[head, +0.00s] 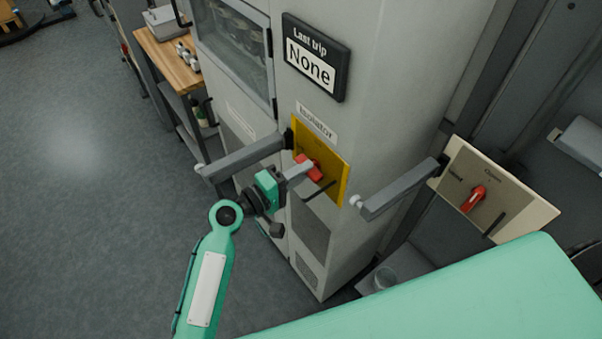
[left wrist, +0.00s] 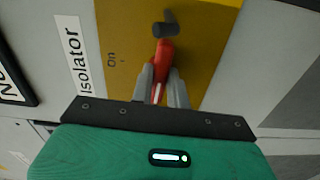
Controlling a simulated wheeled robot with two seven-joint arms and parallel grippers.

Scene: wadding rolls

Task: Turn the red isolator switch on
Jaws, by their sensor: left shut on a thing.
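The red isolator switch (head: 314,172) is on a yellow plate (head: 335,158) on the side of the grey cabinet, below the "Isolator" label. In the left wrist view the red handle (left wrist: 163,53) lies between my two finger tips, with a pale stripe showing between the fingers. An "On" mark is on the plate (left wrist: 205,40) to the left of the handle in that view. My left gripper (head: 301,170) is shut on the handle and partly hides it. My right gripper is not in view.
A grey lever with a pale knob (head: 240,156) sticks out beside the yellow plate, close to my left wrist. A second lever (head: 400,190) and a cream panel with another red switch (head: 474,198) stand to the right. A wooden-topped cart (head: 168,58) is at the back left.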

